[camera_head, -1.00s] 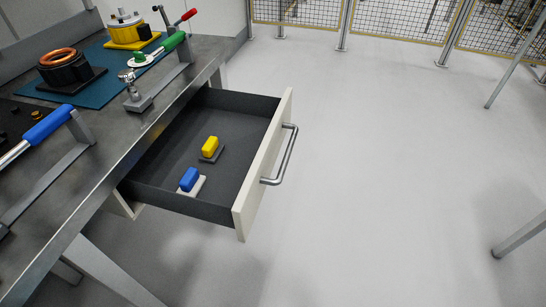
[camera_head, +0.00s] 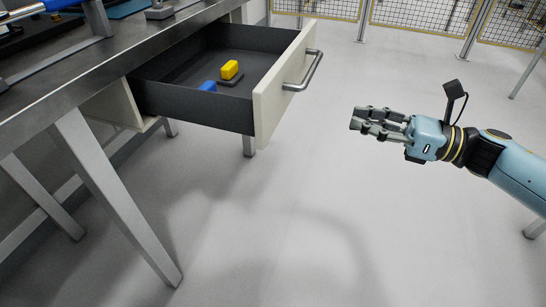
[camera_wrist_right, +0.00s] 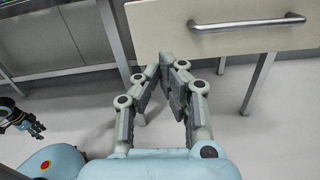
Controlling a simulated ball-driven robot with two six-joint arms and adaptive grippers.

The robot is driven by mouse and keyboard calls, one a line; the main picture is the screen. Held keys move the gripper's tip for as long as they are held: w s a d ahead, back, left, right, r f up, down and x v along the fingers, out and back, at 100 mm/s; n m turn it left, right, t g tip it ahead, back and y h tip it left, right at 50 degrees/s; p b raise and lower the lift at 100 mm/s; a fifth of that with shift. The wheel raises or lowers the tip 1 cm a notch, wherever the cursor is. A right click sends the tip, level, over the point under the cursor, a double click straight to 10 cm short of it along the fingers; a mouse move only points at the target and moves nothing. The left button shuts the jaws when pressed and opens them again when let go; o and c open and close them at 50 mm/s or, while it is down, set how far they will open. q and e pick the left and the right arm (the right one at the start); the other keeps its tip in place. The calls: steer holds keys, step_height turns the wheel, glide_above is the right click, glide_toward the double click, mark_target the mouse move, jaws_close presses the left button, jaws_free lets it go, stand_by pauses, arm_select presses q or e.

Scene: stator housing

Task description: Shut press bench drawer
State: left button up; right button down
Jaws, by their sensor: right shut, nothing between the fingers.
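The press bench drawer (camera_head: 205,101) stands pulled out from under the bench in the head view. Its pale front panel (camera_head: 282,92) carries a grey bar handle (camera_head: 309,72). The panel and handle also show at the top of the right wrist view (camera_wrist_right: 248,22). My right gripper (camera_head: 356,118) is to the right of the drawer front, apart from it, its fingers pointing left. It is shut and empty, with fingertips close together in the wrist view (camera_wrist_right: 168,62). A dark gripper, seemingly my left (camera_wrist_right: 36,127), shows at the left edge of the wrist view; its jaws are unclear.
The metal bench top (camera_head: 120,52) and an angled bench leg (camera_head: 112,190) are on the left. Open floor (camera_head: 330,225) lies below and right.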

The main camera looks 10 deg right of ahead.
steer(key=w+f+n+b, duration=0.1)
steer(key=w+f+b, duration=0.1)
glide_toward(277, 104)
steer(key=shift+g, duration=0.3)
steer(key=x, duration=0.6)
steer(key=shift+r+b, duration=0.25)
steer(key=shift+b, duration=0.15)
steer(key=shift+w+a, duration=0.35)
steer(key=shift+a, duration=0.1)
arm_select(q)
steer(key=f, duration=0.2)
steer(key=shift+w+d+f, duration=0.1)
steer(key=shift+w+f, duration=0.2)
steer(key=shift+f, duration=0.05)
arm_select(e)
steer(key=shift+a, duration=0.1)
arm_select(q)
steer(key=shift+s, duration=0.1)
